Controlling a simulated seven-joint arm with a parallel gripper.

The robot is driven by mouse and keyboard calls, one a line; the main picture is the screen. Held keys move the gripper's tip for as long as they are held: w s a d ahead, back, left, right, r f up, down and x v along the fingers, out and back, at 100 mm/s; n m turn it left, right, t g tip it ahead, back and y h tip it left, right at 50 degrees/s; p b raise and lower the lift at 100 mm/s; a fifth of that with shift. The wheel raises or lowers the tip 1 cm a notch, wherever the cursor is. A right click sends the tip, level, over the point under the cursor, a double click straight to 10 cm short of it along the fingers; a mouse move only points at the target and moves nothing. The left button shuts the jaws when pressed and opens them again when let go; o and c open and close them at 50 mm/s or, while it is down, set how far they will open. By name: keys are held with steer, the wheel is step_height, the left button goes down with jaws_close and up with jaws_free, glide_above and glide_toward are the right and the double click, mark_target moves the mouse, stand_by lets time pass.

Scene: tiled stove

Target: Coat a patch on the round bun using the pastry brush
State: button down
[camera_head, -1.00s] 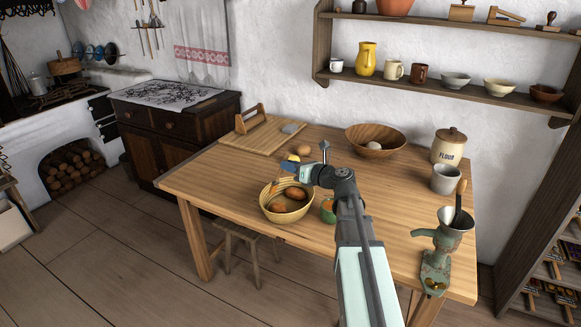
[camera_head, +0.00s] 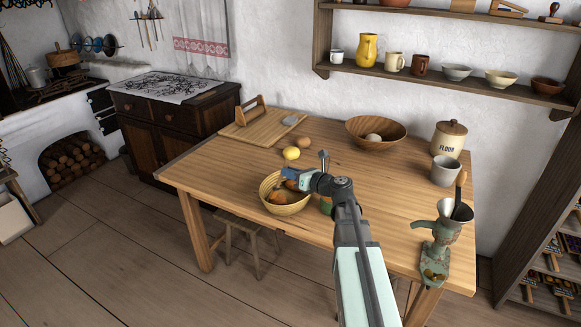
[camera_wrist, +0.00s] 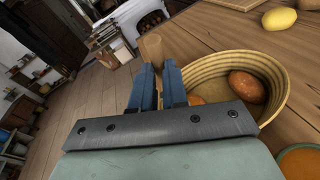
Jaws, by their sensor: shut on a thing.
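My gripper (camera_head: 289,173) is over the back of the woven basket (camera_head: 290,208). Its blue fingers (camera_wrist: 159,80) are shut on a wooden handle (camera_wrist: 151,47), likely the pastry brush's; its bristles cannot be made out. Brown buns (camera_head: 278,197) lie in the basket, partly behind the gripper in the head view. In the wrist view one rounded bun (camera_wrist: 246,86) shows clearly and another (camera_wrist: 196,100) is mostly hidden by the gripper. I cannot tell whether the brush touches a bun. A green jar (camera_head: 326,206) stands right of the basket; its orange contents (camera_wrist: 300,162) show in the wrist view.
A lemon (camera_head: 291,153) and a round brown thing (camera_head: 304,143) lie behind the basket. A cutting board (camera_head: 247,138) is at back left, a wooden bowl (camera_head: 360,128) at the back. A flour crock (camera_head: 448,138), grey cup (camera_head: 445,171) and grinder (camera_head: 440,245) stand right. The left front tabletop is clear.

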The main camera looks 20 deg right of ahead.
steer(key=shift+w+d+f, duration=1.7)
steer(key=shift+w+f, duration=0.55)
steer(key=shift+f, duration=0.25)
steer(key=shift+s+a, duration=1.8)
steer(key=shift+a, duration=0.25)
step_height(320, 180, up, 12)
steer(key=shift+f, duration=0.15)
steer(key=shift+f, duration=0.15)
step_height(320, 180, down, 6)
steer(key=s+d, duration=0.1)
steer(key=shift+d+f, duration=0.1)
steer(key=shift+f, duration=0.05)
